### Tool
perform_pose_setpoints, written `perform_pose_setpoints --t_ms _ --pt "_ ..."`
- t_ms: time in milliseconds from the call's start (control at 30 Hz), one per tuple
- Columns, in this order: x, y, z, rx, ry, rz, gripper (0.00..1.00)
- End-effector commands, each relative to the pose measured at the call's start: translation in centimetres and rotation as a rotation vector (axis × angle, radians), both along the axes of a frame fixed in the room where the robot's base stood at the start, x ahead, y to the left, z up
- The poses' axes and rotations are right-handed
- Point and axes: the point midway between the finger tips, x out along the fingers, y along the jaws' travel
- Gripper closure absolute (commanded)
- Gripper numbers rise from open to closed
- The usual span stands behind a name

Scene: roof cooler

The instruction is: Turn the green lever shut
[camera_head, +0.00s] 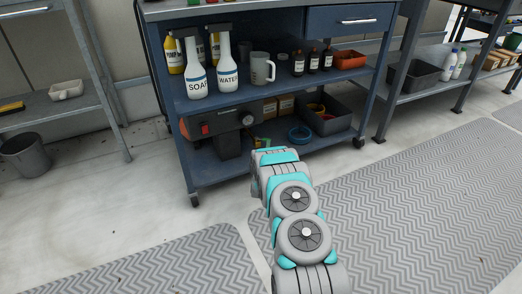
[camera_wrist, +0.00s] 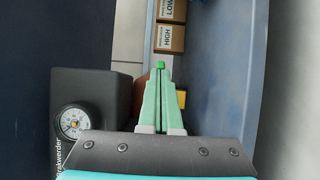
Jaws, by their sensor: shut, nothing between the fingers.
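My gripper (camera_wrist: 161,82) has mint-green fingers that are closed together with nothing held between them. A small bright green piece (camera_wrist: 161,64) shows right at the fingertips; it may be the end of the green lever, but most of it is hidden behind the fingers, and I cannot tell whether they touch it. Left of the fingers is a dark box with a round white gauge (camera_wrist: 74,122). In the head view my arm reaches to the lower shelf beside a dark machine (camera_head: 220,120) with a red switch, and hides most of the gripper. No lever shows clearly there.
The blue cart (camera_head: 262,98) carries bottles and a mug on its middle shelf. Cardboard boxes (camera_wrist: 170,38) marked HIGH and LOW lie beyond the fingers. A black bin (camera_head: 327,122) and a blue ring (camera_head: 300,134) are on the lower shelf. The floor in front is clear.

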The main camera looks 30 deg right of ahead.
Motion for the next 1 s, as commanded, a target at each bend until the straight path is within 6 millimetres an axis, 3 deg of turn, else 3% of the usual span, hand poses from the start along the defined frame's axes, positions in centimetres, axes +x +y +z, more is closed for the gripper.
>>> perform_pose_setpoints --t_ms 233,500,1000 --pt "0.3 -1.3 -0.1 0.0 0.0 -0.003 1.0" --pt "0.8 -2.4 0.0 -0.001 0.0 0.137 1.0" --pt "2.7 -4.3 0.2 -0.003 -0.004 0.133 1.0"
